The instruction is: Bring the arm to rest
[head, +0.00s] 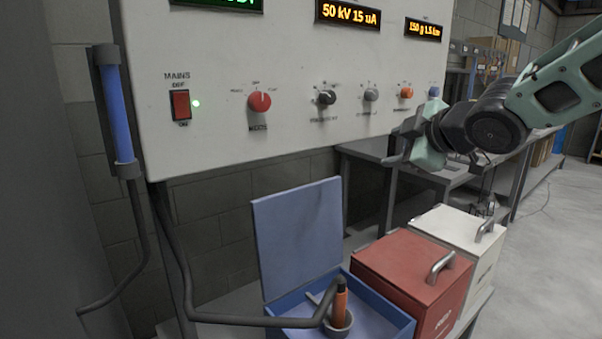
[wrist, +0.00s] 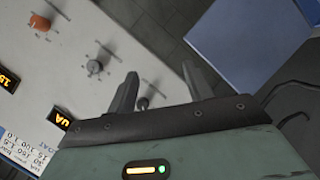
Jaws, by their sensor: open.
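My arm reaches in from the right in the head view, and my gripper (head: 398,150) hangs in front of the lower right part of the white control panel (head: 220,60). In the wrist view my gripper (wrist: 158,76) has its two dark fingers spread apart with nothing between them. I cannot tell the exact gap between my gripper and the panel.
Below the panel stand an open blue box (head: 390,322) holding an orange-handled tool in a cup, a shut red box (head: 400,265) and a shut white box (head: 455,232). A bent dark tube runs beside them. A grey bench (head: 380,150) stands behind; open floor lies right.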

